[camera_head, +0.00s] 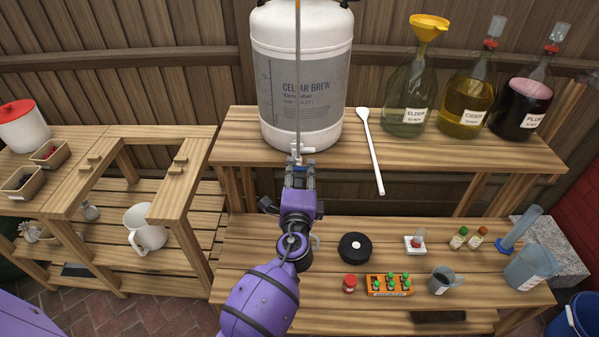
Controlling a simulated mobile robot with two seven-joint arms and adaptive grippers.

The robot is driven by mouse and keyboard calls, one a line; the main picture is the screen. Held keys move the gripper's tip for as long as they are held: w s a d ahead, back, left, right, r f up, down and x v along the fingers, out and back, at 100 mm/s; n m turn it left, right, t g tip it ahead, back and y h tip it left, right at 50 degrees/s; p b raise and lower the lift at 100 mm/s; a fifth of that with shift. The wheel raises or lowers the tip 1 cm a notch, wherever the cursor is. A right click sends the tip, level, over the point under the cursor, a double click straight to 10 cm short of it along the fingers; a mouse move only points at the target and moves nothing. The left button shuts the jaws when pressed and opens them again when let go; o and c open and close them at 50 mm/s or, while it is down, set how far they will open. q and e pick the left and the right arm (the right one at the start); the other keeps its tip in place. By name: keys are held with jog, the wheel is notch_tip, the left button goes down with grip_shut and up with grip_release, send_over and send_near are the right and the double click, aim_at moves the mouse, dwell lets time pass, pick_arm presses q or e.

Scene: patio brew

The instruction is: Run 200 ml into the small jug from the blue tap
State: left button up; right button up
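A large white keg (300,75) labelled "Cellar Brew" stands on the upper shelf, with a pale tap (308,150) low on its front. A clear handle (316,243) shows beside my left wrist on the lower shelf; the rest of that vessel is hidden. A small jug (441,280) with a grey look stands further right, its contents unclear. My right gripper is out of view.
A white paddle (370,150) hangs over the upper shelf edge, beside several bottles, one with a yellow funnel (428,27). The lower shelf holds a black disc (355,247), an orange crate (390,285) and a large jug (530,266). A white pitcher (146,228) stands left.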

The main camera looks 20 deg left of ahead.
pick_arm(q)
jog(key=v, duration=1.2)
dwell(0.3)
